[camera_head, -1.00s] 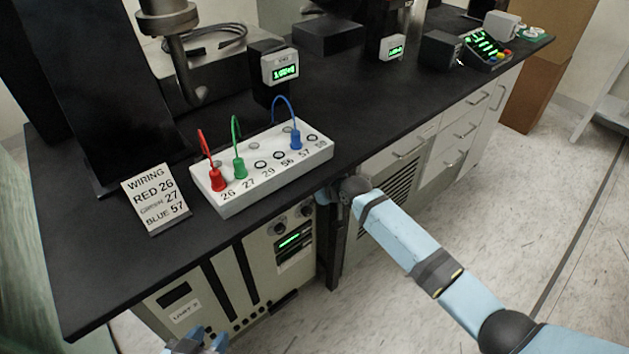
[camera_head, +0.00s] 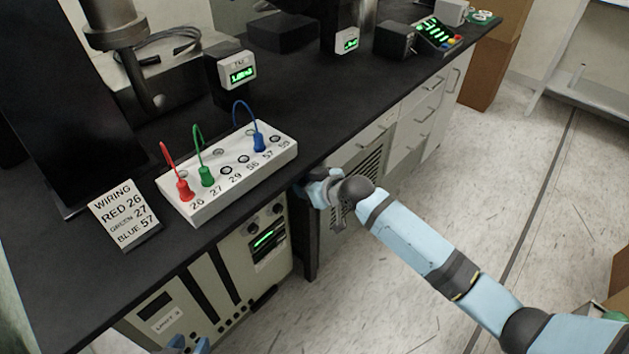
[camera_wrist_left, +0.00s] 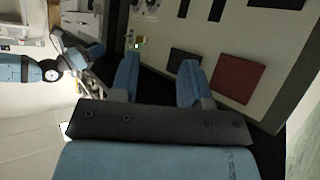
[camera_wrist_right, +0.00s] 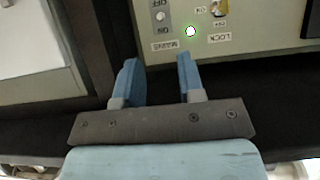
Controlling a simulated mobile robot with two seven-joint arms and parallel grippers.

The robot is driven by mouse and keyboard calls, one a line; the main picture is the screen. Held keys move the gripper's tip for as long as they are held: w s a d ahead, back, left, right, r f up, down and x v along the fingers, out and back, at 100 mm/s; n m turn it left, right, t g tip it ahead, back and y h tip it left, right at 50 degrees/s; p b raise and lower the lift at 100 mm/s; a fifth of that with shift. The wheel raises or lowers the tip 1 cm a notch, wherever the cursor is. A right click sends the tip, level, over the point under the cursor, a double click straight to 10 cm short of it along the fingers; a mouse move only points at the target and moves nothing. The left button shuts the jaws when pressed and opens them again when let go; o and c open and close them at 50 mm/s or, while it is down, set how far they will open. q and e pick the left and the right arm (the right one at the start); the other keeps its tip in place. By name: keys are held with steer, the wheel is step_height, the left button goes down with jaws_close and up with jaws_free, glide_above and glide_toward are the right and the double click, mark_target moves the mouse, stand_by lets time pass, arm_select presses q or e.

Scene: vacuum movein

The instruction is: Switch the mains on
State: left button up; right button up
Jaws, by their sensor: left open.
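The mains switch (camera_wrist_right: 160,17) shows upside down in the right wrist view, between its ON and OFF labels on a pale panel (camera_wrist_right: 110,8). I cannot tell which way it points. A lit lamp (camera_wrist_right: 191,31) with a green glow and a LOCK switch (camera_wrist_right: 220,8) are beside it. My right gripper (camera_wrist_right: 158,65) is open and empty, apart from the switch. In the head view, its fingers are hidden near the bench's front edge. My left gripper (camera_wrist_left: 158,66) is open and empty before a pale panel with dark slots and a red square (camera_wrist_left: 237,80).
The black bench (camera_head: 300,75) holds a white socket strip (camera_head: 225,178) with red, green and blue plugs, a wiring card (camera_head: 123,214) and several instruments. A pale cabinet (camera_head: 205,285) with a green display is underneath. Open floor (camera_head: 450,220) lies right.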

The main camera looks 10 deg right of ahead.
steer(key=shift+v, duration=1.6)
step_height(320, 180, down, 8)
steer(key=s+d+t+y+b, duration=0.1)
steer(key=t+y+b, duration=0.3)
steer(key=b, duration=1.4)
arm_select(q)
steer(key=w+d+r+m+t+h+b, duration=0.2)
steer(key=w+d+m+t+h+b, duration=0.1)
steer(key=w+d+h+b, duration=0.1)
steer(key=shift+w+d+t+h+b, duration=0.3)
steer(key=shift+d+t+h, duration=0.1)
steer(key=shift+d+h, duration=0.5)
arm_select(e)
steer(key=x, duration=1.3)
steer(key=shift+w+r+t+h, duration=0.2)
steer(key=shift+r+t+h, duration=0.1)
steer(key=shift+r, duration=0.05)
